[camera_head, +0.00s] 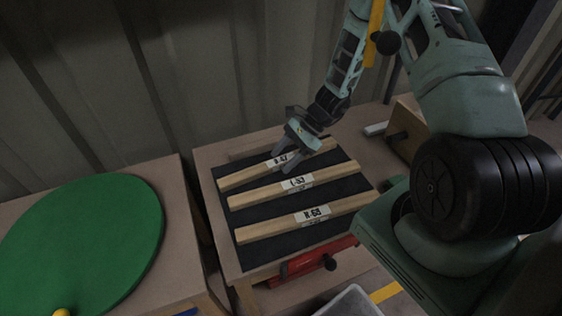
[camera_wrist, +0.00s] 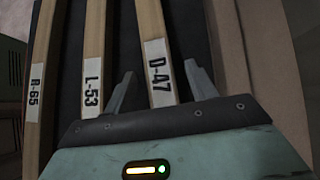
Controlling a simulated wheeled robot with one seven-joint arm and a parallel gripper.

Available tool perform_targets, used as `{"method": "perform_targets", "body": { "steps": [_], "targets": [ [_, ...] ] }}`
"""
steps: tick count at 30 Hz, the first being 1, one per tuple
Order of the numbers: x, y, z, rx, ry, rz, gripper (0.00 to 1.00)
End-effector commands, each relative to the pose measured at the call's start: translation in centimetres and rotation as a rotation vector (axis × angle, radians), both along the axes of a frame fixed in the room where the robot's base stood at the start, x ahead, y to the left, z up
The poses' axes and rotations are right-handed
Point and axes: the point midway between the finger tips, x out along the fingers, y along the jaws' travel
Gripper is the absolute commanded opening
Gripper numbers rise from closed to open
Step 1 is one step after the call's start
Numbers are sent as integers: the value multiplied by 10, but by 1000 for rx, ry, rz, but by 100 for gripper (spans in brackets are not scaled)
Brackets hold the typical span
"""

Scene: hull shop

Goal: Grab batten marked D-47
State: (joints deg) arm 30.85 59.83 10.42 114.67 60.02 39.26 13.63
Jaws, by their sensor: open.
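Three wooden battens with white labels lie side by side on a dark mat (camera_head: 255,252). The D-47 batten (camera_head: 240,177) is the far one in the head view. In the wrist view its label (camera_wrist: 158,87) reads clearly, and the batten (camera_wrist: 149,25) runs between my two fingers. My gripper (camera_head: 294,160) is open over this batten in the head view; in the wrist view one fingertip (camera_wrist: 160,80) is on each side of it. I cannot tell how far the fingers reach down beside it. The L-53 batten (camera_head: 255,195) is in the middle, and the R-65 batten (camera_head: 270,229) is nearest.
The bench (camera_head: 222,232) carries the mat. A green disc (camera_head: 85,240) covers the left table. A corrugated wall (camera_head: 190,80) stands behind.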

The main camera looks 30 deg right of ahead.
Motion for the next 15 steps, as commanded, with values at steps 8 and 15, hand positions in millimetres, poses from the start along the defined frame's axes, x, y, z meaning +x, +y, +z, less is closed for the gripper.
{"method": "perform_targets", "body": {
  "steps": [8, 15],
  "targets": [
    [0, 0, 0, 0, -1, -1, 37],
    [0, 0, 0, 0, -1, 0, 4]
  ]
}}
